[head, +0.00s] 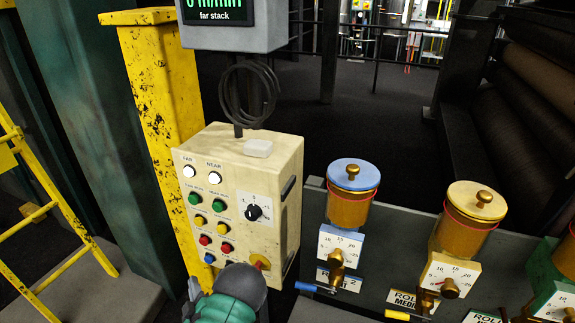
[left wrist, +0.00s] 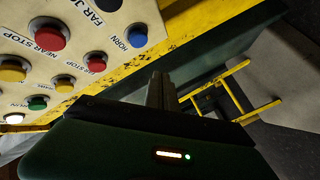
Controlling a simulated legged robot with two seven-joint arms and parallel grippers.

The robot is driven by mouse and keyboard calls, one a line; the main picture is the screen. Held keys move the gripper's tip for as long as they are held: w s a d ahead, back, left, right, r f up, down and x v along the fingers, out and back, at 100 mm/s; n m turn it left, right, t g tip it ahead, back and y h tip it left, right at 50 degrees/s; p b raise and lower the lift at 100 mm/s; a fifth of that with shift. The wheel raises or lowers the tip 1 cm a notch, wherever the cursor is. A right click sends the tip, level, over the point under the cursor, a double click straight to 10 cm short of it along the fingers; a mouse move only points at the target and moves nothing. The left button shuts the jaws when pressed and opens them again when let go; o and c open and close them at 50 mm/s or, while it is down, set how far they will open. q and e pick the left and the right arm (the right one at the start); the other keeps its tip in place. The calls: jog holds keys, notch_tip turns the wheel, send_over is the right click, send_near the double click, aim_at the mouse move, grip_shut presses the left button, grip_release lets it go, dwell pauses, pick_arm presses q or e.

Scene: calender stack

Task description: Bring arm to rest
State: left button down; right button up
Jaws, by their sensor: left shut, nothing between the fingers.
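My left gripper (head: 194,289) is at the bottom of the head view, in front of the lower left corner of a cream control box (head: 235,147). Its dark, rounded wrist and green arm cover part of the box's lower edge. In the left wrist view the narrow grey fingers (left wrist: 160,90) are together and empty, pointing past the box toward the yellow post. They look apart from the blue horn button (left wrist: 137,36) and the red near stop button (left wrist: 50,35). My right gripper is in neither view.
A yellow post (head: 155,100) stands behind the box, with a display (head: 235,35) above. Blue-lidded (head: 352,175) and cream-lidded (head: 477,200) oiler jars stand at right. A yellow ladder-like frame (head: 40,215) is at left. Dark floor lies open behind.

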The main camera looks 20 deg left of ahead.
pick_arm(q)
jog(key=d+r+m+g+h+p, duration=0.5)
jog(key=d+r+m+h+p, duration=0.3)
jog(key=d, duration=0.6)
jog(key=s+d+r+m+g+h+p, duration=0.1)
jog(key=s+d+r+m+g, duration=0.1)
jog(key=s+d+r+m, duration=0.3)
jog(key=s+d+r+m+g+h+p, duration=0.1)
jog(key=s+d+r+m, duration=0.4)
jog(key=s, duration=0.6)
notch_tip(320, 180, up, 2)
jog(key=shift+d+r+g+h+p, duration=0.2)
jog(key=shift+g+h+p, duration=0.25)
jog(key=shift+g, duration=0.55)
jog(key=shift+s, duration=0.2)
